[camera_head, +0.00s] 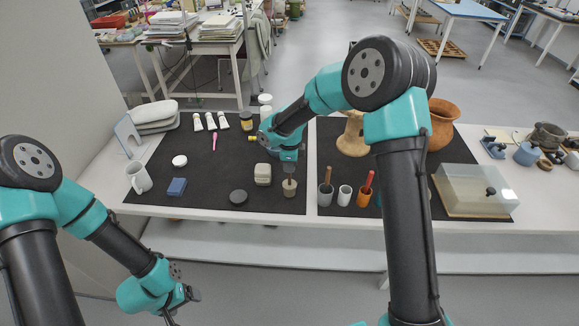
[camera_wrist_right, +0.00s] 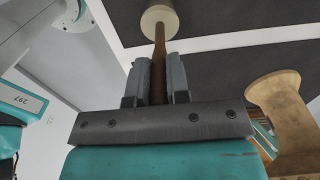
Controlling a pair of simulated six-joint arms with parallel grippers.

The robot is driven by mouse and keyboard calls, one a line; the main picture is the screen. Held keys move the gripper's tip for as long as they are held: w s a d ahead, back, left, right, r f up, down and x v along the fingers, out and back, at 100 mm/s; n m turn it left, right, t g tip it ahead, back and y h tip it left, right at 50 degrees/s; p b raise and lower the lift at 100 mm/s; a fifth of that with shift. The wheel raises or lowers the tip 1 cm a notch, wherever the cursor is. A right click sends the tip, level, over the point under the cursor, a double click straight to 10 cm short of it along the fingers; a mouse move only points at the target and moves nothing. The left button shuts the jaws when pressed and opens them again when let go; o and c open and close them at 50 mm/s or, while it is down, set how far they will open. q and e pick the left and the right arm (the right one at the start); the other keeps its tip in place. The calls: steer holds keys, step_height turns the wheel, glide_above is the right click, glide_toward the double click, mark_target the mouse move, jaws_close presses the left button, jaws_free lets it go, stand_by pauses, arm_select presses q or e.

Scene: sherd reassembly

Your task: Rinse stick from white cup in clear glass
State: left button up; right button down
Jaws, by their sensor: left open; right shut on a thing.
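My right gripper (camera_head: 289,158) is shut on a brown stick (camera_wrist_right: 159,50), which points down from its fingers. A pale round piece (camera_wrist_right: 160,18) shows at the stick's far end in the right wrist view. In the head view, the stick meets a small grey-brown cylinder (camera_head: 289,188) on the dark mat; I cannot tell whether it is the stick's head or a vessel. A small white cup (camera_head: 344,196) stands right of it, and a white mug (camera_head: 138,178) at the far left. I cannot make out a clear glass. My left gripper (camera_head: 178,306) is open and empty, low in front of the table.
A beige block (camera_head: 263,174), black disc (camera_head: 238,197) and blue block (camera_head: 177,187) lie on the left mat. A clear-covered box (camera_head: 475,190) and brown pot (camera_head: 442,122) stand right.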

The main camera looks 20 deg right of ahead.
steer(key=shift+r, duration=3.55)
steer(key=shift+r, duration=0.5)
steer(key=shift+r, duration=1.4)
